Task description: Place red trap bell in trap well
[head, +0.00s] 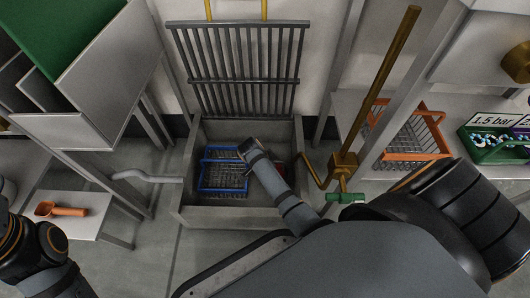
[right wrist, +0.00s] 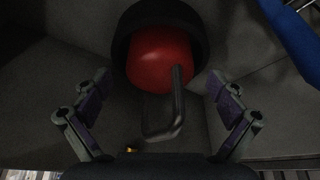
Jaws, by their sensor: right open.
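The red trap bell (right wrist: 158,62) shows in the right wrist view as a rounded red body with a dark bent handle (right wrist: 176,112). A dark round rim (right wrist: 122,30) surrounds its far part; I cannot tell whether this rim is the trap well or part of the bell. My right gripper (right wrist: 159,84) is open, with its fingers apart on either side of the handle and not visibly touching it. In the head view a bit of red (head: 280,169) shows in the grey basin, beside my right arm, which hides the gripper. My left gripper is outside the picture.
A blue wire basket (head: 223,188) stands in the basin (head: 215,213) left of my right arm. A raised grate (head: 240,60) stands behind. A brass lever (head: 385,85) and an orange basket (head: 412,156) are at right. An orange scoop (head: 62,210) lies on the left bench.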

